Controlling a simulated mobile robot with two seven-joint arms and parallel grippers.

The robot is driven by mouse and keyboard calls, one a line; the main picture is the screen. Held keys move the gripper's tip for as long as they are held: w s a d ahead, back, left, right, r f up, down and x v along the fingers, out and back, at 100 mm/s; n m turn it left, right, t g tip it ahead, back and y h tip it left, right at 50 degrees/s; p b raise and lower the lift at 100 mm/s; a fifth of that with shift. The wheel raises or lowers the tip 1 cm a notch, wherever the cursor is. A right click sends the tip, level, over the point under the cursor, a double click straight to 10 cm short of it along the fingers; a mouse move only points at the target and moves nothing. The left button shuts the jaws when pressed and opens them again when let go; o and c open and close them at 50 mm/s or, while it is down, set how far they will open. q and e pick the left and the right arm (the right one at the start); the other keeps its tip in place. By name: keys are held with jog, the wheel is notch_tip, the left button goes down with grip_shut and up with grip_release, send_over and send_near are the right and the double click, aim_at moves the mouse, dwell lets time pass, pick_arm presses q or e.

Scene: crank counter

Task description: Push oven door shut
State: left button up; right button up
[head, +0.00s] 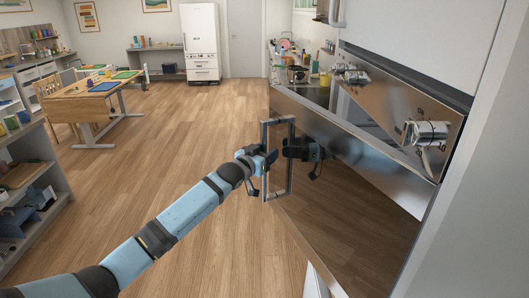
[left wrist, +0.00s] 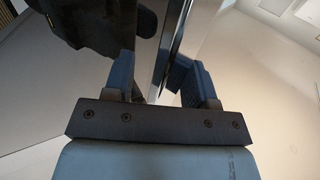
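The oven door (head: 350,180) is a large glossy dark panel at the right of the head view, standing open at a slant. Its upright metal handle (head: 291,160) is on the near-left part of the door. My left gripper (head: 268,160) is at the handle, and its arm reaches in from the lower left. In the left wrist view, the fingers (left wrist: 155,80) stand apart on either side of a shiny metal bar (left wrist: 172,45), which runs closer to the right finger. A dark reflection of the gripper shows in the door. My right gripper is out of view.
The steel oven front with a knob (head: 427,132) and the counter (head: 315,95) with several items lie beyond the door. Wood floor (head: 200,140) is open to the left. A shelf (head: 40,190) and a table (head: 95,90) stand farther left.

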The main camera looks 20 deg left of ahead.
pick_arm(q)
jog(key=shift+a, duration=0.1)
jog(key=b+v, duration=0.2)
jog(key=v, duration=1.1)
jog(key=shift+s, duration=0.4)
